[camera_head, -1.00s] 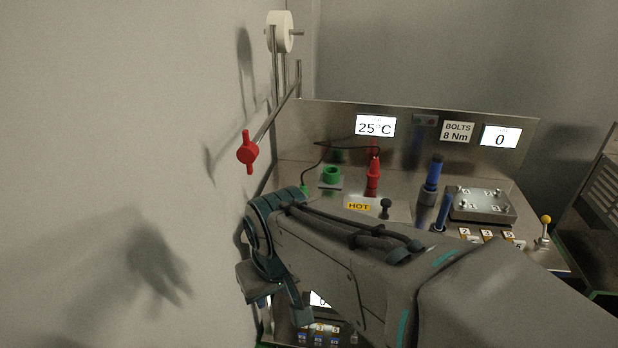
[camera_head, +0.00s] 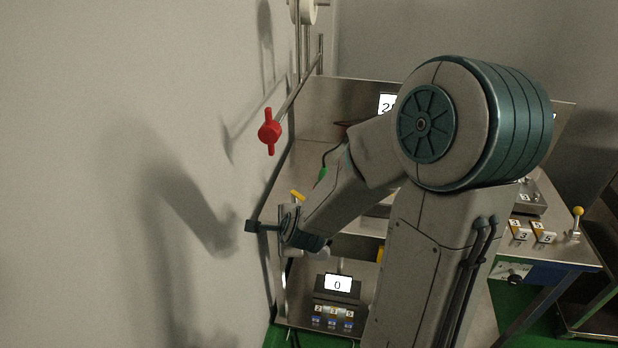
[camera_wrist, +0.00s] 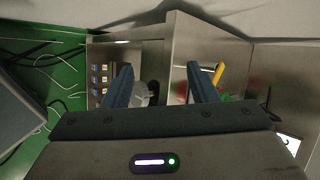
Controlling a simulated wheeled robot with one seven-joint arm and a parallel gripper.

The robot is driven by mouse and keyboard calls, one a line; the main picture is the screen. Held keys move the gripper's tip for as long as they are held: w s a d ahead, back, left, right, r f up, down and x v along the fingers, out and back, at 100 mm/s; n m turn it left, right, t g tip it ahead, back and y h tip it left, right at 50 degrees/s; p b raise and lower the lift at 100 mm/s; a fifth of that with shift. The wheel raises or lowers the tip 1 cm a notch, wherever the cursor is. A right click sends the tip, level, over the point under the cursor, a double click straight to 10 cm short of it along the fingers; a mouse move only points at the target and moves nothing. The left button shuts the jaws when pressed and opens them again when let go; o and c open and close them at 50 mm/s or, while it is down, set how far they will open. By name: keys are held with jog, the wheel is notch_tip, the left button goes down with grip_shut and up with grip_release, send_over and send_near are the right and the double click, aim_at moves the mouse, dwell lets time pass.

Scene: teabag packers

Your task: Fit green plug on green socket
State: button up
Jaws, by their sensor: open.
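The green plug (camera_head: 322,174) hangs on a dark cable near the left end of the bench in the head view, just left of my forearm. A small green patch (camera_wrist: 225,97) shows beside the right finger in the wrist view; I cannot tell whether it is the plug or the socket. The green socket is hidden behind my arm in the head view. My gripper (camera_wrist: 159,66) is open and empty, and in the head view it is at the bench's left edge, below and left of the plug, apart from it.
A red-handled valve (camera_head: 269,131) on a rod stands out at the left wall. A yellow bar (camera_head: 298,195) is close to my gripper. A lower shelf holds a display reading 0 (camera_head: 338,284) and several labelled small items. A yellow-knobbed lever (camera_head: 578,212) stands at the right.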

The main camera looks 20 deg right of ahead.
jog(key=w+d+r+m+t+h, duration=0.1)
jog(key=d+r+m+t+h, duration=0.15)
jog(key=d+m, duration=0.55)
jog(key=w+d+r+m+t+h, duration=0.2)
jog(key=d+r+m+h, duration=0.15)
jog(key=m, duration=0.75)
jog(key=shift+m+g, duration=0.25)
jog(key=shift+m, duration=0.05)
jog(key=p+x, duration=0.2)
jog(key=x, duration=0.2)
jog(key=p+x, duration=0.2)
jog(key=x, duration=0.2)
jog(key=p+x, duration=0.2)
jog(key=x, duration=0.2)
jog(key=shift+w+d+r+p, duration=0.15)
jog(key=shift+d+r+p, duration=0.1)
jog(key=shift+r+p, duration=0.15)
jog(key=shift+w+d+f, duration=0.25)
jog(key=shift+w+f, duration=0.05)
jog(key=shift+w, duration=0.3)
jog(key=shift+c, duration=0.3)
